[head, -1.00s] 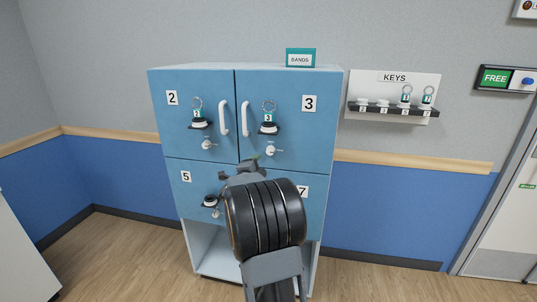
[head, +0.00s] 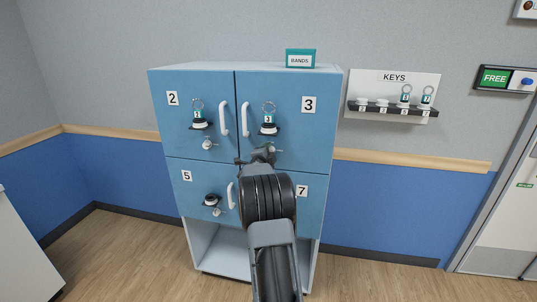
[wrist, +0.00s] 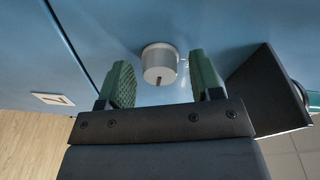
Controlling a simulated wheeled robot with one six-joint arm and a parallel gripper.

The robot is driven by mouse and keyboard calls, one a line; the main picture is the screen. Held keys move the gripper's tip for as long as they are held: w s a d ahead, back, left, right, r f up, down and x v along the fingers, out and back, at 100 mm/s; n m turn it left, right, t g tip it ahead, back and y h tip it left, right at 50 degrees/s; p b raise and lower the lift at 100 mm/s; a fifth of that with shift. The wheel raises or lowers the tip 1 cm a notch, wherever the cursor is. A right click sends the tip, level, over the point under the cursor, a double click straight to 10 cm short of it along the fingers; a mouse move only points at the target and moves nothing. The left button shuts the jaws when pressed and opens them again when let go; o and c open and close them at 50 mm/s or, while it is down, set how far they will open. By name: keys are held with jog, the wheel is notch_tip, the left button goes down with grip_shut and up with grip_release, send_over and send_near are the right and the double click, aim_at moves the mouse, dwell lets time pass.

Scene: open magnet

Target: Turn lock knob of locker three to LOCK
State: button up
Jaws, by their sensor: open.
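Locker three's blue door (head: 288,95) is closed, with a "3" label at its upper right. Its lock knob (wrist: 159,63) shows in the wrist view as a short grey-white cylinder with a dark mark on its face. My gripper (wrist: 157,82) is open, with one green pad on each side of the knob and a gap on both sides. In the head view my gripper (head: 256,155) is at the lower part of door three and mostly hides the knob. A key with a teal "3" tag (head: 268,120) sits in the black holder above.
Door three's white handle (head: 245,119) is up and left of my gripper. A dark holder (wrist: 268,88) is close on the right in the wrist view. Lockers two (head: 185,110) and five (head: 198,185) are alongside. A key rack (head: 393,108) hangs on the wall at right.

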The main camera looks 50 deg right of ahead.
jog(key=shift+c, duration=0.4)
jog(key=c, duration=0.8)
jog(key=shift+c, duration=0.2)
jog(key=shift+s+f+n+t+b, duration=0.1)
jog(key=shift+n+t+b, duration=0.35)
jog(key=shift+n, duration=2.75)
jog(key=shift+f+n+t+b, duration=0.1)
jog(key=shift+n+t+b, duration=0.3)
jog(key=shift+n, duration=2.8)
jog(key=shift+s+n+t+b, duration=0.1)
jog(key=shift+n+t+b, duration=0.35)
jog(key=shift+n, duration=2.75)
